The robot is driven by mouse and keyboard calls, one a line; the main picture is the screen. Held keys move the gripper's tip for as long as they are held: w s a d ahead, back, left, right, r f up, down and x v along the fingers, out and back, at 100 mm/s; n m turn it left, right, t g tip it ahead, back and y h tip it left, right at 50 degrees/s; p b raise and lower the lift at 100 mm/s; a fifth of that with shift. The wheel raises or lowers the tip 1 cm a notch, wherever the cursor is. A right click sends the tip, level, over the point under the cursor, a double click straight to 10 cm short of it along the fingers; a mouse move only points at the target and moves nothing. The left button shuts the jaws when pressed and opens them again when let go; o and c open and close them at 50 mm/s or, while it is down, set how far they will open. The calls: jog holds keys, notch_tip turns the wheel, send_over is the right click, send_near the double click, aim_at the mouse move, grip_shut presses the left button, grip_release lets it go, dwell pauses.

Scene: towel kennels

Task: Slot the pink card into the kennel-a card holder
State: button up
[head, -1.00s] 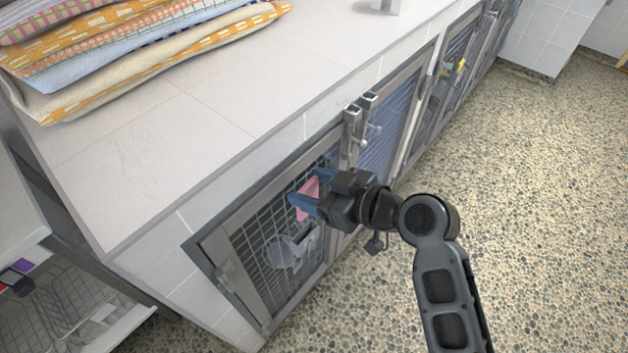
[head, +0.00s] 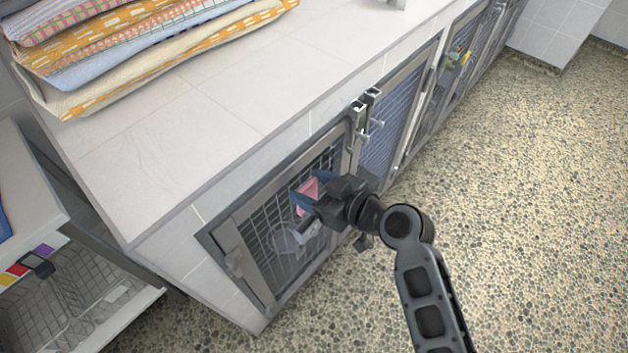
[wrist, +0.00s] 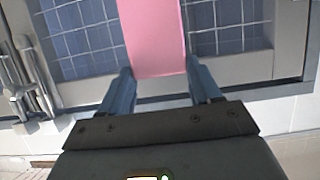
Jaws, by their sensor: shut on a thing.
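My gripper (head: 310,190) is shut on the pink card (head: 306,196) in front of the nearest kennel door (head: 226,237). In the wrist view the pink card (wrist: 155,38) stands out past the two blue fingers of my gripper (wrist: 159,70), with the door's mesh behind it. A pale grey, partly see-through fitting (head: 295,241) is on this door, just below and left of the card. I cannot tell whether it is the card holder, and I see no kennel letter. The card looks apart from it.
Folded patterned towels (head: 150,45) lie on the tiled counter (head: 220,110) above the kennels. Metal latches (head: 364,112) stick out at the door's right edge. A shelf unit with wire baskets (head: 75,290) stands at the left. The pebbled floor (head: 510,210) at right is clear.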

notch_tip(320, 180, down, 6)
jog(key=b, duration=0.4)
jog(key=shift+b, duration=0.35)
jog(key=shift+f+b, duration=0.3)
jog(key=shift+b, duration=0.1)
dwell(0.6)
jog(key=shift+b, duration=0.55)
dwell(1.4)
jog(key=shift+f+b, duration=2.65)
jog(key=shift+b, duration=0.2)
jog(key=o, duration=1.1)
